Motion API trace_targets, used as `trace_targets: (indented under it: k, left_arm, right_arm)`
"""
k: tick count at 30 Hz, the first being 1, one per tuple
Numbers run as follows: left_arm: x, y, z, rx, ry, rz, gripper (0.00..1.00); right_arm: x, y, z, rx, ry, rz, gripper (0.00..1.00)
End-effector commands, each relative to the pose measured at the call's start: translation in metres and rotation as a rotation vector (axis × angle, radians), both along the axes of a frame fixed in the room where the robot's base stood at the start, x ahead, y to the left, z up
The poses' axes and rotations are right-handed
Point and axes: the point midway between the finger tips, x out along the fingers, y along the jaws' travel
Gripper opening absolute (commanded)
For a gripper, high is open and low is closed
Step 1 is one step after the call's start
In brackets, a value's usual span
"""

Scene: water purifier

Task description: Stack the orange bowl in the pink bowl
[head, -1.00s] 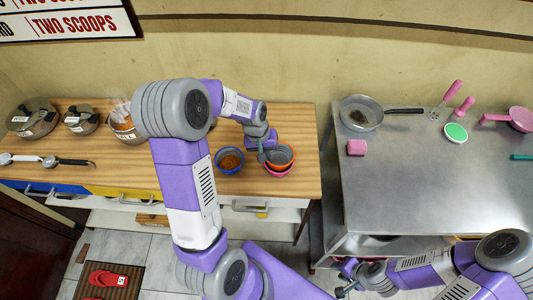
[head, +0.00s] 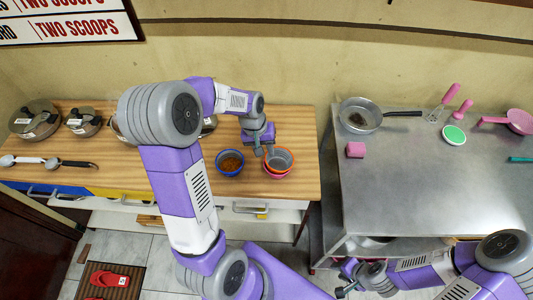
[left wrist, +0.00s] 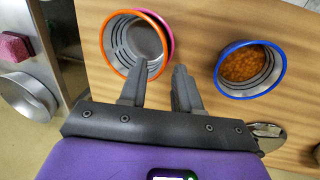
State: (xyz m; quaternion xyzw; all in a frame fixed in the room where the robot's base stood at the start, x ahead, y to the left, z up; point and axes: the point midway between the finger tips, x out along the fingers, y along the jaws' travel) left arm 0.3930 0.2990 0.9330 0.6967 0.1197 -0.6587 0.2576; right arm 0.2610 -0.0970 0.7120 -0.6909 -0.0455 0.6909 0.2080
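The orange bowl (head: 279,154) sits inside the pink bowl (head: 277,174) on the wooden counter, with pink showing below its rim. In the left wrist view the orange bowl (left wrist: 112,42) looks empty, and the pink bowl (left wrist: 166,30) shows only as a rim on its right. My left gripper (head: 262,150) is just above and beside the orange bowl. Its fingers (left wrist: 160,85) are apart with nothing between them. My right gripper (head: 346,284) is low, in front of the metal table; its fingers are too small to read.
A blue bowl (head: 229,163) with orange-brown food stands just left of the stacked bowls. Pots (head: 36,118) and ladles (head: 50,162) are further left. The metal table (head: 430,185) on the right holds a pan (head: 361,116) and a pink block (head: 355,150).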

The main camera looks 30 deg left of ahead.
Motion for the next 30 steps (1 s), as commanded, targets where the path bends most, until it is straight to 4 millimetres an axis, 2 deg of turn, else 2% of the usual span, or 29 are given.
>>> trace_targets:
  k: [1, 6, 12, 30]
  left_arm:
    - [0.000, 0.003, 0.016, 0.002, -0.006, 0.001, 0.32]
    - [-0.004, 0.009, 0.051, 0.001, -0.004, 0.001, 0.32]
    - [-0.007, 0.013, 0.074, 0.001, -0.002, -0.001, 0.32]
    - [-0.008, 0.014, 0.079, 0.000, 0.000, -0.001, 0.32]
  right_arm:
    - [0.000, 0.000, 0.005, 0.000, 0.000, 0.000, 0.33]
    - [0.000, 0.000, 0.013, 0.000, 0.000, 0.000, 0.33]
    - [0.000, 0.000, 0.017, 0.000, 0.000, 0.000, 0.33]
    - [0.000, 0.000, 0.018, 0.000, 0.000, 0.000, 0.33]
